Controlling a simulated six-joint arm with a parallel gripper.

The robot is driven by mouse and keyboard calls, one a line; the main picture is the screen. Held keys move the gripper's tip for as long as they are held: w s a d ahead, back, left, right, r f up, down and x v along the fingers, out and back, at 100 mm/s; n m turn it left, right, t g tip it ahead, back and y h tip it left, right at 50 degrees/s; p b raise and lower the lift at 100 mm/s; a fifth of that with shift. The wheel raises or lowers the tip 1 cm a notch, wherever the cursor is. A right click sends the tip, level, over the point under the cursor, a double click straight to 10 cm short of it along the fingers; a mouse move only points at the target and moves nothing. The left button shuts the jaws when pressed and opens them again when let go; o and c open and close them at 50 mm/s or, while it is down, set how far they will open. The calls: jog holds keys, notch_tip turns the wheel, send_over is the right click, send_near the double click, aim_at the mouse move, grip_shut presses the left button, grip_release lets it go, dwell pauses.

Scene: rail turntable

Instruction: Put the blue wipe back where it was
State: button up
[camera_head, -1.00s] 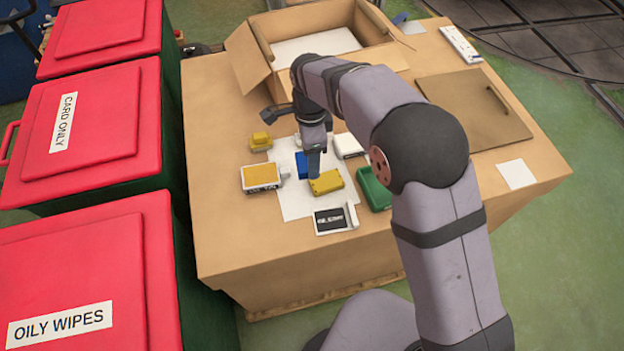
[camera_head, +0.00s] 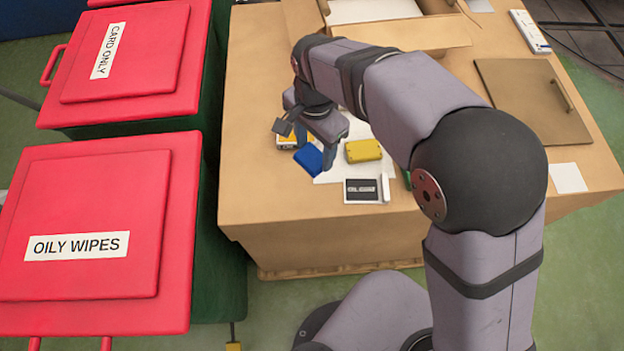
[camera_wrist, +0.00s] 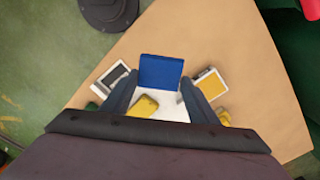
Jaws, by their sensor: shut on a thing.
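The blue wipe (camera_head: 308,159) is a flat, dark blue, folded-looking piece. My gripper (camera_head: 313,157) is shut on it and holds it near the left part of the white sheet (camera_head: 333,171). In the wrist view the wipe (camera_wrist: 161,72) spans the two fingertips of my gripper (camera_wrist: 160,86) and seems held above the table. How far above is hard to tell. A yellow block (camera_head: 363,151) lies on the sheet to the right of the wipe.
A white-and-yellow box (camera_head: 287,142) is partly hidden behind my gripper. A black-and-white labelled item (camera_head: 362,190) lies nearer. Red-lidded bins, OILY WIPES (camera_head: 100,270) and CARD ONLY (camera_head: 140,75), stand left of the table. The table's near-left corner (camera_head: 240,215) is bare.

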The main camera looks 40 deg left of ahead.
jog(key=shift+n, duration=0.6)
jog(key=shift+f+p, duration=1.5)
jog(key=shift+f, duration=3.55)
jog(key=shift+f, duration=0.15)
jog(key=o, duration=0.9)
jog(key=shift+o, duration=0.2)
notch_tip(320, 180, up, 12)
jog(key=b, duration=0.3)
jog(key=shift+r+b, duration=0.2)
jog(key=shift+b, duration=0.15)
